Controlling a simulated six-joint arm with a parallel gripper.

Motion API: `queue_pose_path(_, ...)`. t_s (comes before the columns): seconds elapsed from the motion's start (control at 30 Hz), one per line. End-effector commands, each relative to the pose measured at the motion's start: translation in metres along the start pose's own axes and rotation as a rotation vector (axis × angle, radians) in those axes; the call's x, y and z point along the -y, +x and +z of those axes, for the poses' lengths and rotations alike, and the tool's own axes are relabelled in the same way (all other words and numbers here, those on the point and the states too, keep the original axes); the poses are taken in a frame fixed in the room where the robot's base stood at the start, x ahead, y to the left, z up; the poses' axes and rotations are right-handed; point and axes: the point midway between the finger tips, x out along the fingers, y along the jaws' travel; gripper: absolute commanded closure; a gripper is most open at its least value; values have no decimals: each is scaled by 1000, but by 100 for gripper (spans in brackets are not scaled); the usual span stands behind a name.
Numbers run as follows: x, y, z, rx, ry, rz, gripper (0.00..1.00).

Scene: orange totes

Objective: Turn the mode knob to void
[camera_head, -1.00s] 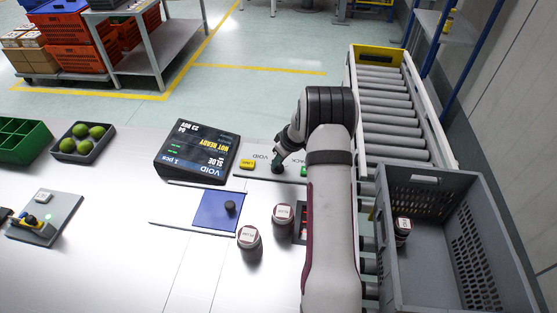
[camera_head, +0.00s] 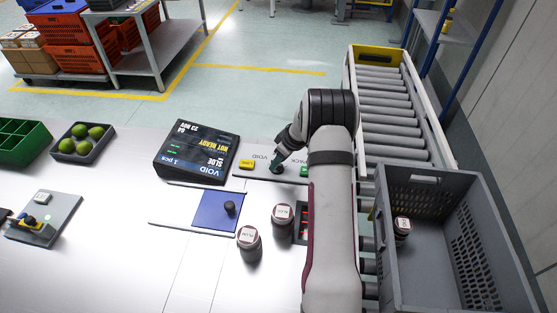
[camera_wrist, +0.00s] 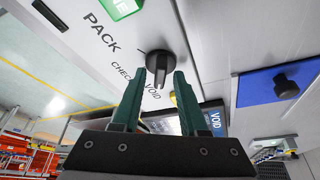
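The black mode knob (camera_wrist: 158,63) sits on a pale panel in the wrist view, beside the printed words PACK, CHECK and VOID. Its narrow grip runs up and down the picture, with its lower end close to the word VOID. My gripper (camera_wrist: 161,74) has its two green fingers apart, one on each side of the knob's lower end, with gaps showing. In the head view my gripper (camera_head: 275,163) is just above the knob (camera_head: 278,170). The dark display (camera_head: 197,152) beside the panel shows VOID, SLOE and NOT READY.
A yellow button (camera_head: 246,164) and a green button (camera_head: 304,171) flank the knob. A blue pad (camera_head: 215,212) with a dark knob-like piece lies in front. Two lidded jars (camera_head: 249,243) stand nearby. A grey crate (camera_head: 388,255) is at the right.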

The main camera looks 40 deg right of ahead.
Motion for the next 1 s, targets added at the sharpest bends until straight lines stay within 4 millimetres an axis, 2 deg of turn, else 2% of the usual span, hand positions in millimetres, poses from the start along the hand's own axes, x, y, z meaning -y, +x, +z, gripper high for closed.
queue_pose_path(0.27,0,-1,-1,-2,0,1,52)
queue_pose_path(0.37,0,-7,-1,-2,0,2,52)
queue_pose_path(0.47,-1,-26,-2,-3,0,3,52)
queue_pose_path(0.7,-1,-102,-1,-4,0,6,52)
queue_pose_path(0.8,-1,-128,-1,-3,-1,4,52)
queue_pose_path(0.9,0,-146,0,-2,0,2,52)
queue_pose_path(1.0,0,-156,-1,-2,0,1,52)
